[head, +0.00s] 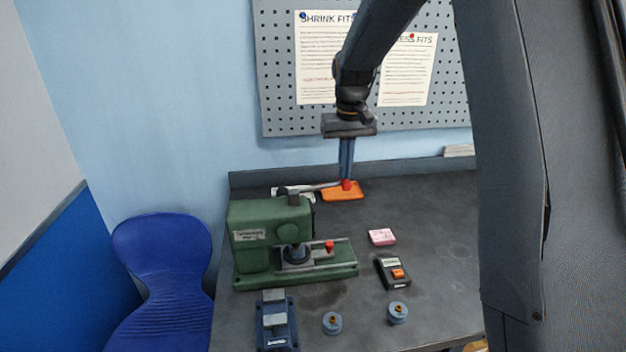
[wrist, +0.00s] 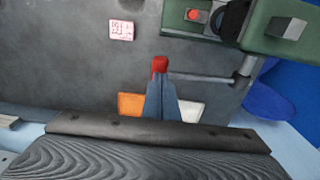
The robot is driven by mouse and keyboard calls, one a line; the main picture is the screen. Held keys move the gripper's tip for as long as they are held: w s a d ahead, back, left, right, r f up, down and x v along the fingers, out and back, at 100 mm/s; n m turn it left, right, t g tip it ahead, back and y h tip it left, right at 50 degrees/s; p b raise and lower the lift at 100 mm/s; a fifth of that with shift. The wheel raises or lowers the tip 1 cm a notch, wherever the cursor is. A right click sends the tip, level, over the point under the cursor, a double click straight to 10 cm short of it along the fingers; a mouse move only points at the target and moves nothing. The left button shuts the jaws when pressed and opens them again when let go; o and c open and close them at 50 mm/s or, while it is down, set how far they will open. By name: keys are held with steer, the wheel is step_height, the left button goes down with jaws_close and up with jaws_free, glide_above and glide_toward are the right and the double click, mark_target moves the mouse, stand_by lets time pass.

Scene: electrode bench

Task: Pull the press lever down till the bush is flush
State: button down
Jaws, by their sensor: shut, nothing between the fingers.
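The green arbor press (head: 268,222) stands on the bench. Its grey lever (head: 318,187) reaches out to the right, roughly level, and ends in a red knob (head: 347,185). My gripper (head: 346,179) points down with its fingers shut and empty, tips right at the knob. In the wrist view the knob (wrist: 159,64) shows just past the fingertips (wrist: 160,78); I cannot tell whether they touch it. A dark round piece (head: 297,254) sits under the press ram. The bush itself is too small or hidden to make out.
An orange pad (head: 342,194) lies behind the knob. A pink note (head: 381,237), a black device (head: 393,273), two blue round pieces (head: 332,322) (head: 398,313) and a blue fixture (head: 275,320) lie in front. A blue chair (head: 165,265) stands left.

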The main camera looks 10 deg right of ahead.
steer(key=shift+f, duration=0.15)
steer(key=shift+d+f+g, duration=0.1)
steer(key=shift+f+g, duration=0.3)
steer(key=shift+f, duration=1.15)
